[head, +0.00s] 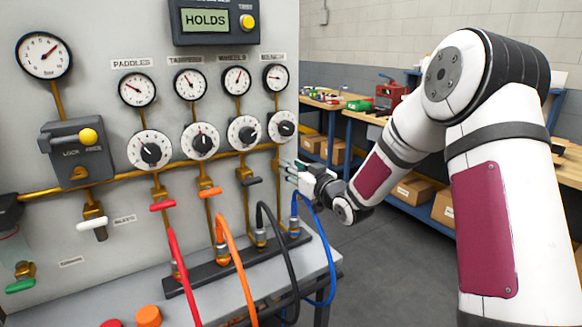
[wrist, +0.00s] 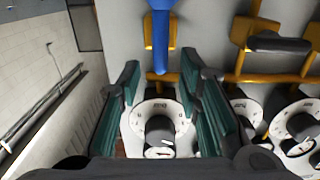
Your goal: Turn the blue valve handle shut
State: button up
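The blue valve handle (wrist: 162,45) shows in the wrist view as a long bar lying in line with its brass pipe, above the dial knob in that picture. My gripper (wrist: 160,68) is open, with one dark green finger on each side of the handle's lower part. Gaps show on both sides, and I cannot tell whether the fingers reach its depth. In the head view my gripper (head: 290,170) is at the panel's right edge, below the rightmost dial, and the blue handle is not clearly visible there.
A black handle (wrist: 280,44) lies crosswise on the neighbouring pipe, close to my gripper's right finger in the wrist view. A blue hose (head: 325,240) hangs below my gripper. Red (head: 162,205) and orange (head: 210,192) handles are farther left. Workbenches (head: 352,116) stand behind.

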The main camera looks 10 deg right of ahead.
jog(key=shift+w+a, duration=0.2)
jog(key=shift+w, duration=0.45)
grip_shut()
